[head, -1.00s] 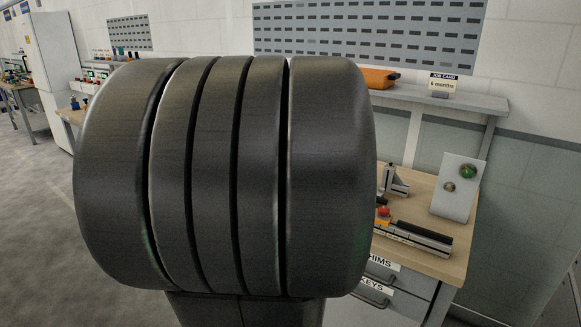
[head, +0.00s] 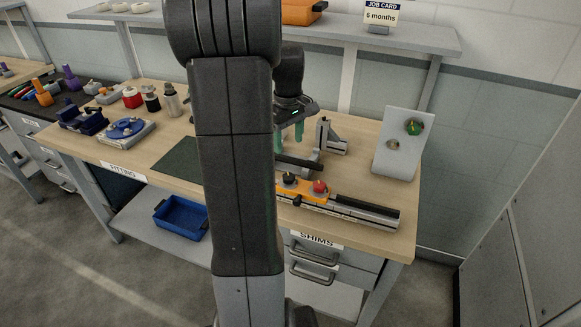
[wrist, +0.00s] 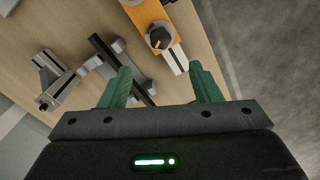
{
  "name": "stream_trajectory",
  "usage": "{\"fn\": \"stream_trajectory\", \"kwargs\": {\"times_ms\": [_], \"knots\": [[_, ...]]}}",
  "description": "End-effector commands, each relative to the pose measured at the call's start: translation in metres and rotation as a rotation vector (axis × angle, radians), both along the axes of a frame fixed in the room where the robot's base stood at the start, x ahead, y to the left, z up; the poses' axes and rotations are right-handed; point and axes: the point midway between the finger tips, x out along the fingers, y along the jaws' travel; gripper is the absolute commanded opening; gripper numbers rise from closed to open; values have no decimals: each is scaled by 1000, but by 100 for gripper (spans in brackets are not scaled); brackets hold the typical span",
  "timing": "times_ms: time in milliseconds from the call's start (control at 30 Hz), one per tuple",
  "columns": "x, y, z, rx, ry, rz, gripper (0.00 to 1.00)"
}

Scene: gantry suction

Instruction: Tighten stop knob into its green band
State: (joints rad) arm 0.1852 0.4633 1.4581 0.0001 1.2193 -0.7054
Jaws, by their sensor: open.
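A black knob (head: 289,179) stands on an orange carriage (head: 304,190) on a slim metal rail (head: 365,210). The wrist view shows this knob (wrist: 160,37) with a pale yellow pointer mark, on the orange carriage (wrist: 143,14).
A metal bracket (head: 328,137) and a dark bar (head: 299,163) lie close to my gripper. My arm hides part of the bench (head: 350,183).

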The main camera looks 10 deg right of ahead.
Motion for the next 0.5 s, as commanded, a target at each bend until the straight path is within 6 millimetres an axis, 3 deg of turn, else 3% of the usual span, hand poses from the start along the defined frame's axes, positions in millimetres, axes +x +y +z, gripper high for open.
{"fn": "stream_trajectory", "kwargs": {"times_ms": [300, 500], "knots": [[-2, 0, -68, 1, 6, -1, 57], [-1, 0, -102, 1, 4, -1, 57]]}}
